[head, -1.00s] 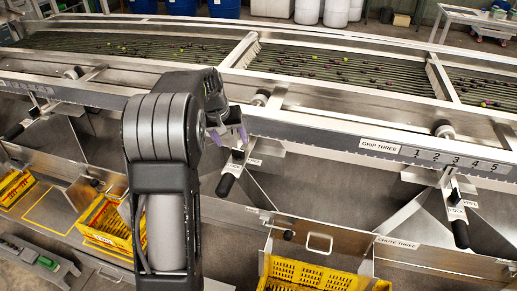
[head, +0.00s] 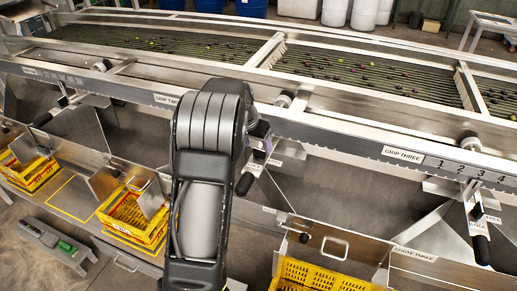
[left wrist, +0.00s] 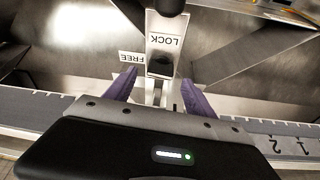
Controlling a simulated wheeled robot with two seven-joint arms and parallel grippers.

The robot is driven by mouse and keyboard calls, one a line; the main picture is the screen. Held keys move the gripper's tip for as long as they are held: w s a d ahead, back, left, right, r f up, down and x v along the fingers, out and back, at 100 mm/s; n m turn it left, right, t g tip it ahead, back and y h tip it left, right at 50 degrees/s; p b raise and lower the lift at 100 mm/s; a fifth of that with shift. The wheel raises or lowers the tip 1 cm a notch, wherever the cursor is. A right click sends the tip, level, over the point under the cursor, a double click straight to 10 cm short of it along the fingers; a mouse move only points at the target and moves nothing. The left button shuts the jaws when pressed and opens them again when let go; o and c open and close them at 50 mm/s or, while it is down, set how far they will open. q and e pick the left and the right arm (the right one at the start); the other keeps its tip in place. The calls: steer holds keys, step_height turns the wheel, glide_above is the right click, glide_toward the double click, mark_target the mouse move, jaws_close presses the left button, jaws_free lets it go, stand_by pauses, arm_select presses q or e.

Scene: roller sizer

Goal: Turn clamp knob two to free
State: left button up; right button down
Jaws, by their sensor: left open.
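Clamp two's lever has a black handle (head: 245,184) that hangs below the long rail, beside my left gripper (head: 262,142). In the left wrist view the round black end of the handle (left wrist: 171,5) is at the top edge. A metal plate labelled LOCK (left wrist: 165,42) lies below it, and a FREE label (left wrist: 132,58) is to the left. A dark block (left wrist: 160,66) sits just beyond and between the purple fingertips of my open left gripper (left wrist: 159,86). Contact cannot be told. In the head view my arm hides part of the clamp. My right gripper is not seen.
The long rail with its scale (head: 330,143) runs across in front of the roller bed (head: 365,75). Clamp three's black handle (head: 481,249) hangs at the right. Yellow crates (head: 318,276) stand below the metal chutes. Open space lies between the chute walls.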

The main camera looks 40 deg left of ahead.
mark_target(259, 150)
arm_select(q)
steer(key=shift+x, duration=1.95)
